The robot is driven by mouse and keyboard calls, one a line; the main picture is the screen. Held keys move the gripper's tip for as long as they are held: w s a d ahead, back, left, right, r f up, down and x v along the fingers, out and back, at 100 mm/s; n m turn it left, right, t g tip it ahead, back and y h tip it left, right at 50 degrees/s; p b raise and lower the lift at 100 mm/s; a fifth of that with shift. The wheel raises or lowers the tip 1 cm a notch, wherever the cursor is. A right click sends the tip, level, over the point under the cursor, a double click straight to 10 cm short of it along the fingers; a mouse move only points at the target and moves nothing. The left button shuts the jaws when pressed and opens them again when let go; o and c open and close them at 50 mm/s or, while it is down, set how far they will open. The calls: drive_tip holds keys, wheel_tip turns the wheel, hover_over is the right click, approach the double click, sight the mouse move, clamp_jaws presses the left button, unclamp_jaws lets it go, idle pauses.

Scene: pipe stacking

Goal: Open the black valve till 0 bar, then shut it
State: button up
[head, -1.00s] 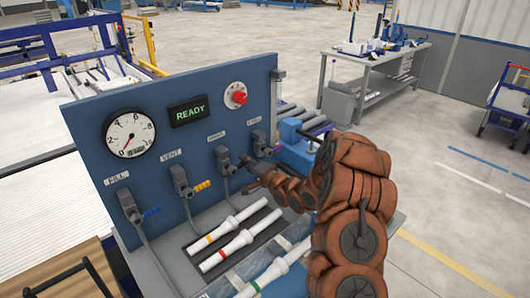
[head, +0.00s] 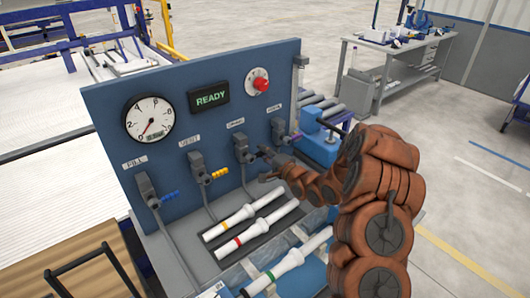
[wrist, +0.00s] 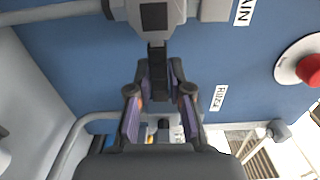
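The black valve (head: 243,148), second from the right on the blue panel, carries the label DRAIN. Its black lever (wrist: 157,58) runs from the valve body at the top of the wrist view down to between my fingertips. My gripper (head: 264,154) is at the lever's outer end, and its fingers (wrist: 160,80) stand on both sides of it. I cannot tell whether they press on the lever. The round gauge (head: 150,119) has its red needle at the low left, near 0. The display (head: 209,97) reads READY.
The rinse valve (head: 281,131) is close right of my gripper; the yellow vent valve (head: 200,169) and blue fill valve (head: 150,191) are to the left. A red knob (head: 260,84) sits above. White pipes (head: 232,222) lie below my gripper.

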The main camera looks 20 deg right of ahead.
drive_tip(key=o, duration=0.3)
drive_tip(key=shift+d, duration=0.1)
drive_tip(key=shift+o, duration=0.2)
drive_tip(key=shift+s, duration=0.1)
drive_tip(key=v, duration=1.2)
drive_tip(key=shift+f, duration=0.1)
